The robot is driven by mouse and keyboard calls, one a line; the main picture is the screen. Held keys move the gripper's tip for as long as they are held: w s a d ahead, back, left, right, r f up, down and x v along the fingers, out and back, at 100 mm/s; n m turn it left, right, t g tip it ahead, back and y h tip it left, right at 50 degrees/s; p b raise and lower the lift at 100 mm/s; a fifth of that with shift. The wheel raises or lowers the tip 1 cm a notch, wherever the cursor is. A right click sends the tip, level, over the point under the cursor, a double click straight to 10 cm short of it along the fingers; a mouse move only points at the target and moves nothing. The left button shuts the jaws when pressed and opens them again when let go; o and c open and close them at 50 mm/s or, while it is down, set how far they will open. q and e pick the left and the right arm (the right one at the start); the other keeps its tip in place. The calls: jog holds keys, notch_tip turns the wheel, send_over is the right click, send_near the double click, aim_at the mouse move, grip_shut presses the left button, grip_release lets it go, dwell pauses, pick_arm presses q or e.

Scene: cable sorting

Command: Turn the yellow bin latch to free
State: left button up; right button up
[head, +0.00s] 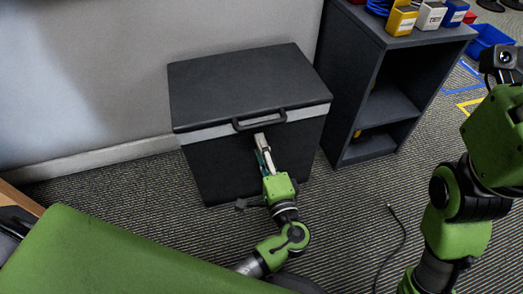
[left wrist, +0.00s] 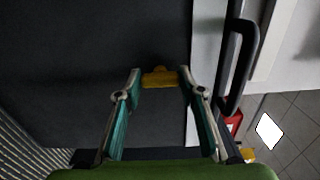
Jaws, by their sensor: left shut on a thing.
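The yellow bin latch (left wrist: 159,78) shows in the left wrist view, on the dark front face of the bin. My left gripper (left wrist: 159,75) is shut on it, with a fingertip at each end. In the head view my left gripper (head: 262,143) reaches the front of the dark bin (head: 245,85), just below its black handle (head: 260,119); the latch is hidden there. The bin's lid is closed. The handle also shows at the right of the left wrist view (left wrist: 240,65). My right arm is at the right of the head view, but its gripper is not visible.
A dark shelf unit (head: 400,40) stands close to the bin's right, with yellow, white and blue small bins on top. A dark cable (head: 402,235) lies on the striped carpet right of my left arm. A wall is behind the bin.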

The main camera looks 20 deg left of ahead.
dwell(0.3)
pick_arm(q)
jog(key=o, duration=1.1)
jog(key=v, duration=1.2)
